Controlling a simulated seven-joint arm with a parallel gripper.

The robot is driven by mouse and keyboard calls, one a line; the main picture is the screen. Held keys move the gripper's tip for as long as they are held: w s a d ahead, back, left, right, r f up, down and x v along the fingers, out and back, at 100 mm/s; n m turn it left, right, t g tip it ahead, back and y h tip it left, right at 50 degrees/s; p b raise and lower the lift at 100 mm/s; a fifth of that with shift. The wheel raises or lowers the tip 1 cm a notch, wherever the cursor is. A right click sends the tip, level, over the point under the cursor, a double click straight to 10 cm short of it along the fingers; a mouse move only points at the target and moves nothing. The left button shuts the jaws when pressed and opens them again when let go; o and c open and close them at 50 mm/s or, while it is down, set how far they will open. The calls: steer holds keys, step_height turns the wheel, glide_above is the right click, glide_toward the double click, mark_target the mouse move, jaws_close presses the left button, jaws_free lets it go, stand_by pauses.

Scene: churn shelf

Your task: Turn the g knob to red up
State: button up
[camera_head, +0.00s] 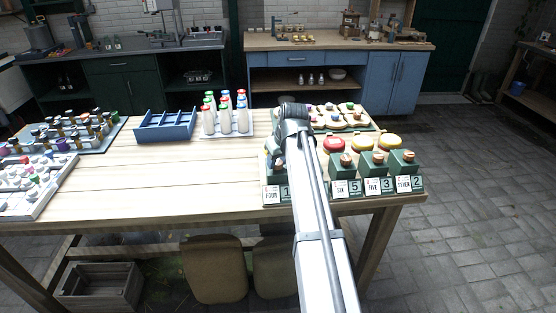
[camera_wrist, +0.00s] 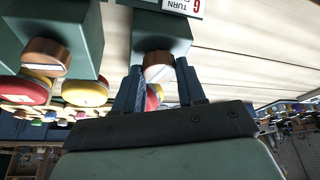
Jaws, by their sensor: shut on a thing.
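In the wrist view, a green box (camera_wrist: 160,34) carries a card (camera_wrist: 181,5) with a red G and the word TURN. A round brown wooden knob (camera_wrist: 158,68) with a pale face sits on this box. My gripper (camera_wrist: 160,78) has its two dark fingers on either side of this knob, shut on it. Which way the knob's markings point is not clear. In the head view my arm covers the gripper and the knob.
Another green box with a brown knob (camera_wrist: 45,57) stands beside it. Red (camera_head: 334,145) and yellow (camera_head: 390,142) round lids sit behind the row of boxes. White bottles (camera_head: 226,122) and a blue tray (camera_head: 166,126) stand further left. The table's middle (camera_head: 190,170) is clear.

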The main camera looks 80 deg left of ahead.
steer(key=c, duration=0.5)
steer(key=shift+o, duration=0.2)
steer(key=shift+w+a+n+g+h, duration=0.1)
steer(key=shift+n+g+h, duration=0.2)
steer(key=shift+n, duration=0.8)
steer(key=shift+n+g+h, duration=0.2)
steer(key=shift+n+g, duration=0.2)
steer(key=shift+n, duration=0.7)
steer(key=o, duration=1)
steer(key=shift+o, duration=0.2)
steer(key=v, duration=1.4)
steer(key=shift+f, duration=0.15)
